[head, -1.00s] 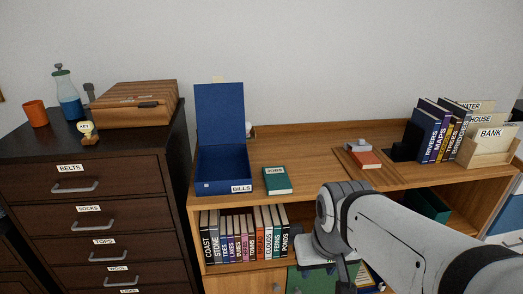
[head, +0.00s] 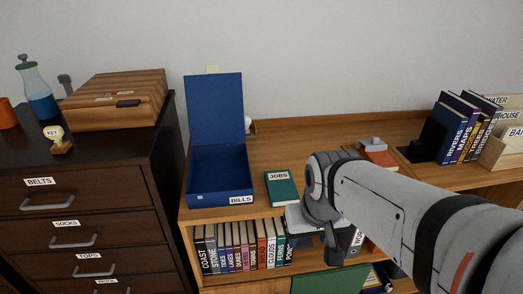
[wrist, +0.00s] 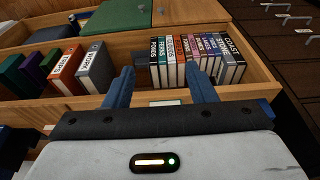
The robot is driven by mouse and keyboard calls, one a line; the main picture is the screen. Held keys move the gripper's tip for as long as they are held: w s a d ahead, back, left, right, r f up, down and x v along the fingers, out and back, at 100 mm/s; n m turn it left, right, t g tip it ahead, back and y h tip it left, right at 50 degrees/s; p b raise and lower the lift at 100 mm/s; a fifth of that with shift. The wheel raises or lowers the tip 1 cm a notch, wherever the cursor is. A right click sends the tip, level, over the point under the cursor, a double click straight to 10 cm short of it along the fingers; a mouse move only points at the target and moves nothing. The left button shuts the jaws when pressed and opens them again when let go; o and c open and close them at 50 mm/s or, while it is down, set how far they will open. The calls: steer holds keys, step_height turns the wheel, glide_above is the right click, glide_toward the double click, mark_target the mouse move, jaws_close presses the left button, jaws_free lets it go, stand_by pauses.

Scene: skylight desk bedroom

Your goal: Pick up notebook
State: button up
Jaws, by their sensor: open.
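A green notebook labelled JOBS (head: 283,190) lies flat on the wooden desk, right of the blue BILLS box. In the head view my gripper (head: 334,245) is largely hidden by my wrist, below and right of the JOBS notebook.
The open blue BILLS box (head: 221,200) stands left of the notebook. Shelf books (head: 240,246) stand in a row below; a grey WORK book (wrist: 95,70) stands apart. A dark dresser (head: 90,215) is at left. Upright books (head: 458,130) stand at right.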

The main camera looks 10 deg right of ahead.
mark_target(281, 185)
steer(key=o, duration=0.4)
steer(key=shift+t, duration=0.4)
steer(key=w, duration=0.3)
steer(key=w+p, duration=0.1)
steer(key=w, duration=0.2)
steer(key=w+r, duration=0.1)
steer(key=w, duration=0.3)
steer(key=shift+w+d+p, duration=0.1)
steer(key=shift+p, duration=0.3)
steer(key=o, duration=0.6)
steer(key=shift+t, duration=0.5)
steer(key=w+f, duration=0.1)
steer(key=w, duration=0.3)
steer(key=w+f+p, duration=0.1)
steer(key=w, duration=0.3)
steer(key=w+f, duration=0.1)
steer(key=w, duration=0.4)
steer(key=shift+f+p, duration=0.25)
steer(key=shift+p, duration=0.15)
steer(key=shift+o, duration=0.2)
steer(key=shift+w+p+x, duration=0.15)
steer(key=shift+p+x, duration=0.15)
steer(key=shift+x, duration=1.6)
steer(key=shift+w+p+x, duration=0.15)
steer(key=shift+p+x, duration=0.15)
steer(key=shift+x, duration=1.6)
